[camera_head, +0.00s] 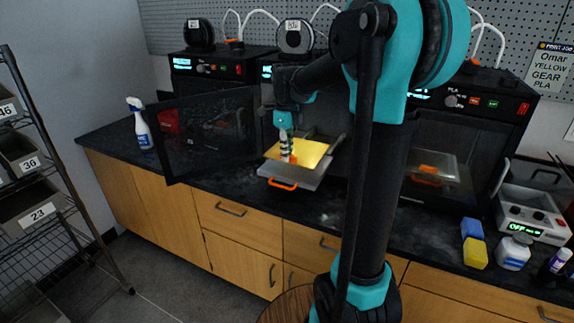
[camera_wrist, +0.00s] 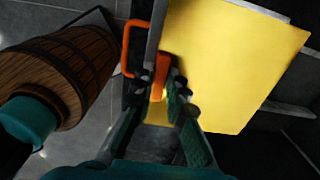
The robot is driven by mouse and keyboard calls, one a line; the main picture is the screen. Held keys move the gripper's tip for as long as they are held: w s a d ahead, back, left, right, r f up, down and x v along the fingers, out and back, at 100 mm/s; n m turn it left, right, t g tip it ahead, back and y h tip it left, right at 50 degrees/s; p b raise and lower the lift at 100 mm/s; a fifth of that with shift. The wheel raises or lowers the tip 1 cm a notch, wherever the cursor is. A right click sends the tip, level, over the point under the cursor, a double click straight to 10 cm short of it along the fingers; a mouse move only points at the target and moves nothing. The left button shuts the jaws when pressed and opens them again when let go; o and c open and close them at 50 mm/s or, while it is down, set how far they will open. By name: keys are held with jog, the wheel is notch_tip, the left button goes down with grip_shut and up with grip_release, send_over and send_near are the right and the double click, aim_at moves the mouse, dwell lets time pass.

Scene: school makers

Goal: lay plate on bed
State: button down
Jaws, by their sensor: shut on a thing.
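The yellow plate (camera_head: 311,152) is over the grey bed (camera_head: 304,180), which sticks out from the open middle printer. The bed's bare front strip and orange handle (camera_head: 283,184) show in front of the plate. My gripper (camera_head: 287,156) points down at the plate's near left edge, shut on its small orange tab. In the wrist view, the plate (camera_wrist: 225,65) fills the upper right and my fingertips (camera_wrist: 160,82) close on the tab. The bed's handle (camera_wrist: 130,48) is just beyond them. I cannot tell whether the plate touches the bed everywhere.
The printer's dark open door (camera_head: 205,135) stands left of the bed. A spray bottle (camera_head: 139,124) is further left. A yellow block (camera_head: 475,252), a blue block (camera_head: 472,229) and a control box (camera_head: 531,213) are at right.

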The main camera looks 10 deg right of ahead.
aim_at(287, 174)
jog(key=shift+f, duration=2.45)
jog(key=shift+f, duration=0.1)
jog(key=c, duration=1.5)
grip_release()
jog(key=shift+c, duration=0.2)
notch_tip(287, 174, up, 12)
jog(key=shift+s+r, duration=0.15)
jog(key=s+d+f+n+t, duration=0.2)
jog(key=s+f+n, duration=0.9)
jog(key=n, duration=0.1)
jog(key=s+d+f+n+t, duration=0.2)
jog(key=s+f+n, duration=0.8)
jog(key=f+n, duration=0.2)
jog(key=shift+s+f+n, duration=0.15)
jog(key=shift+s+n, duration=0.25)
jog(key=shift+n, duration=0.2)
